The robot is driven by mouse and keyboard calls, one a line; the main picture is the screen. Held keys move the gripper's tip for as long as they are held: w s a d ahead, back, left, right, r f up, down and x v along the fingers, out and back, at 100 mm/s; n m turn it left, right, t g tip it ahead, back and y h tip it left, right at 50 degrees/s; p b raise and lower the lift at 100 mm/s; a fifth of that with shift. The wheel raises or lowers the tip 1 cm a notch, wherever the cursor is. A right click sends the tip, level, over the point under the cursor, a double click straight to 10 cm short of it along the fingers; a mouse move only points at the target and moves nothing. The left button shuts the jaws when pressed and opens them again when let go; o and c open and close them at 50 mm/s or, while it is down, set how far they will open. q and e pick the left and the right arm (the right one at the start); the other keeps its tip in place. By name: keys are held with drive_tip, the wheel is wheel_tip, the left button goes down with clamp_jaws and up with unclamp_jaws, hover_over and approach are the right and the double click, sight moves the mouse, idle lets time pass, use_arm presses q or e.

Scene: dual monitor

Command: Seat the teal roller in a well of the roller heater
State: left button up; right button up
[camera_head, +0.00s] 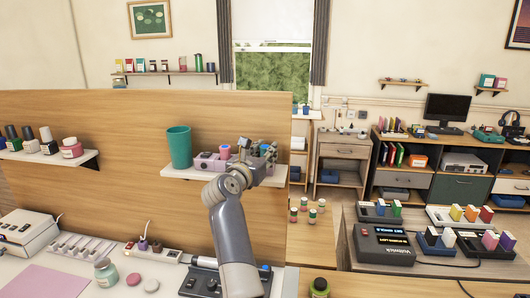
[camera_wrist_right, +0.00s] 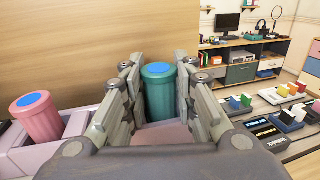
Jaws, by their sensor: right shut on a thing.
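The roller heater is a pale pink-lilac box (camera_head: 208,163) on the wall shelf, and its near part shows in the wrist view (camera_wrist_right: 40,158). A pink roller (camera_head: 225,152) with a blue top stands in it; it also shows at the left of the wrist view (camera_wrist_right: 40,122). My right gripper (camera_head: 262,152) is at the heater's right end, shut on the teal roller (camera_wrist_right: 159,95). The roller is upright between the fingers, its blue top showing. A pinkish surface lies in front of its lower part; I cannot tell whether its base is in a well. My left gripper is not in view.
A teal cup (camera_head: 179,148) stands on the shelf (camera_head: 185,173) left of the heater. A wooden panel (camera_head: 120,125) rises behind the shelf. Below are a white desk with bottles and a right-hand table with a dark device (camera_head: 384,245) and colored blocks.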

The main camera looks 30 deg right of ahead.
sight(264, 147)
drive_tip(key=shift+f, duration=0.25)
drive_tip(key=o, duration=1)
drive_tip(key=shift+o, duration=0.5)
drive_tip(key=shift+a+f, duration=0.1)
drive_tip(key=shift+f, duration=0.05)
wheel_tip(264, 147, up, 10)
drive_tip(key=shift+w+r, duration=0.1)
drive_tip(key=shift+r, duration=0.15)
drive_tip(key=shift+a, duration=0.1)
drive_tip(key=shift+f, duration=0.1)
